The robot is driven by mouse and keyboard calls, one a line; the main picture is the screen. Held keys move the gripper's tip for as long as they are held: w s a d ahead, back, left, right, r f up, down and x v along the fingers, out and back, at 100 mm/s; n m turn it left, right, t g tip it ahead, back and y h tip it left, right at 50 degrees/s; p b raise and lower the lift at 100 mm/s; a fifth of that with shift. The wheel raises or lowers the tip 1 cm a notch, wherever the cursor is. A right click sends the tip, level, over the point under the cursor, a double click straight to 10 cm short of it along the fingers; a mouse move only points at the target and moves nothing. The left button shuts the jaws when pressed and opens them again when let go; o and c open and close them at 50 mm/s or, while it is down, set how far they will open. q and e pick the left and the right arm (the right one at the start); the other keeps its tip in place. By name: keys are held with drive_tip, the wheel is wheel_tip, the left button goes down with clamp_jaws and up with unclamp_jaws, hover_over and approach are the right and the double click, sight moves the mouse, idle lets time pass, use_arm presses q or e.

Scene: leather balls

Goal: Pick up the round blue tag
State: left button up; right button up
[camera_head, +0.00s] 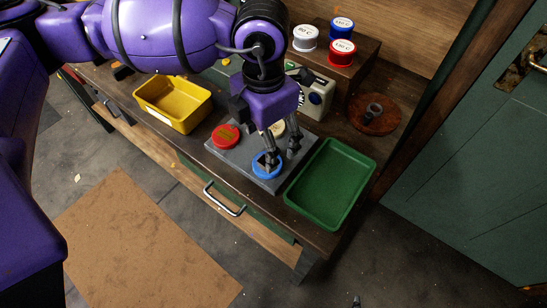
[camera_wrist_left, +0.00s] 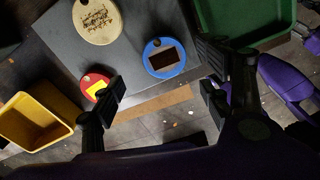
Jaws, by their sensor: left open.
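The round blue tag (camera_head: 267,172) lies flat near the front corner of a grey board (camera_head: 240,165). In the left wrist view the blue tag (camera_wrist_left: 151,66) has a brown rectangle in its middle and a small hole near its rim. My left gripper (camera_head: 280,150) points down over the tag, fingers apart and empty. One finger partly covers the tag in the head view. In the wrist view the tag shows ahead of and between the fingers of the left gripper (camera_wrist_left: 163,92). I cannot tell the exact height above it. My right gripper is not in view.
A red tag (camera_head: 225,136) and a cream tag (camera_wrist_left: 97,20) lie on the same board. A yellow tray (camera_head: 172,121) stands to the left, a green tray (camera_head: 330,185) to the right.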

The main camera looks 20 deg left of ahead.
use_arm(q)
drive_tip(key=f, duration=0.6)
drive_tip(key=shift+s+f, duration=0.2)
drive_tip(key=shift+c, duration=0.3)
drive_tip(key=c, duration=1.1)
